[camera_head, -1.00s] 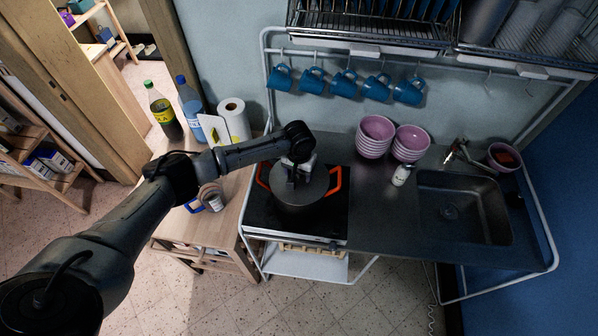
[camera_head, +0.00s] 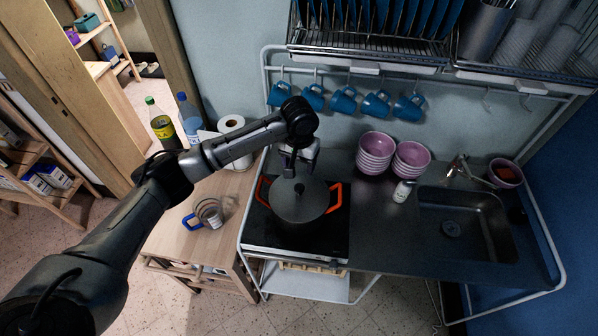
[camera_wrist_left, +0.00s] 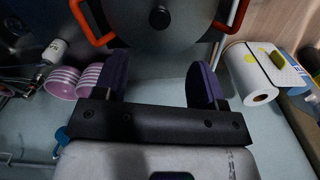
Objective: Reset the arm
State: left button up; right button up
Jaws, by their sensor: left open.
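My left arm comes in from the left in the head view. Its gripper (camera_head: 291,170) is above the back of a lidded grey pot (camera_head: 299,204) with orange side handles, which stands on the black hob (camera_head: 265,232). In the left wrist view the two dark fingers (camera_wrist_left: 160,82) are spread with nothing between them. The pot (camera_wrist_left: 165,25) and its dark lid knob (camera_wrist_left: 159,17) lie beyond the fingertips, apart from them. My right gripper is not in view.
A mug with a blue handle (camera_head: 208,213) stands on the wooden side table (camera_head: 165,232). Bottles and a paper roll (camera_head: 232,124) are behind it. Pink bowls (camera_head: 375,152) sit right of the hob, near the sink (camera_head: 465,215). Blue mugs (camera_head: 343,99) hang above.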

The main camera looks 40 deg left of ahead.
pick_arm(q)
jog(key=shift+r, duration=0.5)
